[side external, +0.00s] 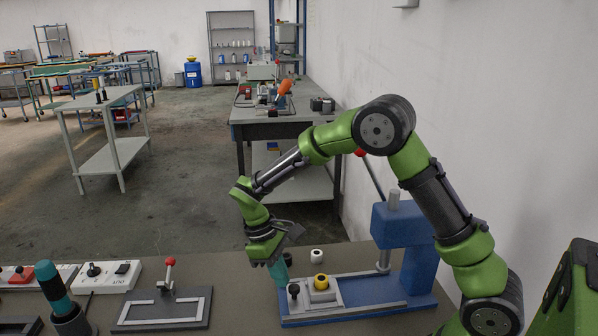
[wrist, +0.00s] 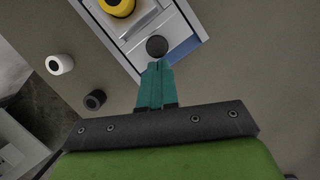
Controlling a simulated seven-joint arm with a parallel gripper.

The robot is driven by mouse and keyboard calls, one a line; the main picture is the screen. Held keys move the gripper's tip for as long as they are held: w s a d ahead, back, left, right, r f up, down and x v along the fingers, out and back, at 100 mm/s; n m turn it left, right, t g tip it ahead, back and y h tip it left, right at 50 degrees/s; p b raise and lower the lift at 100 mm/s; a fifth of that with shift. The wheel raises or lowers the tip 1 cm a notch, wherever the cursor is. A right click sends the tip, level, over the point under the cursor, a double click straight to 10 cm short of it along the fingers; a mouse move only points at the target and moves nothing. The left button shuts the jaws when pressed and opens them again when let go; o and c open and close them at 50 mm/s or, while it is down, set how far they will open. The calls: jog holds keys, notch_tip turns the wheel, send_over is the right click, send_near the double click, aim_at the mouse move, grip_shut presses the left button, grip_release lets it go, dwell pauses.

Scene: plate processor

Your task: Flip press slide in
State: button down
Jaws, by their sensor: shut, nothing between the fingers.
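The blue press (side external: 402,240) stands at the right of the bench, with a raised lever ending in a red ball (side external: 360,152). Its blue base runs left and carries a pale slide (side external: 328,299) at the left end, away from the press column. A yellow ring-like part (side external: 321,282) sits on the slide. A black knob (side external: 294,289) is at the slide's left end; it also shows in the wrist view (wrist: 157,46). My gripper (side external: 281,281) has teal fingers, shut and empty, pointing down beside the knob. In the wrist view the fingertips (wrist: 157,66) appear close to the knob; contact is unclear.
A white cylinder (side external: 316,256) and a black cylinder (side external: 288,258) stand on the bench behind the base. A dark plate with a red-ball lever (side external: 168,276), a white switch box (side external: 108,275) and a teal-handled tool (side external: 53,284) are at left. Bench between is clear.

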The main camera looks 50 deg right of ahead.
aim_at(304, 283)
jog(key=s+d, duration=0.7)
jog(key=shift+f, duration=0.1)
jog(key=shift+a, duration=0.1)
jog(key=w, duration=0.1)
jog(key=w+a, duration=0.1)
jog(key=w, duration=0.1)
jog(key=w+r, duration=0.1)
jog(key=shift+w+a+r, duration=0.1)
jog(key=shift+w+a, duration=0.05)
jog(key=shift+w, duration=0.05)
jog(key=d+v, duration=0.1)
jog(key=v, duration=0.8)
jog(key=shift+a+r, duration=0.25)
jog(key=shift+a, duration=0.2)
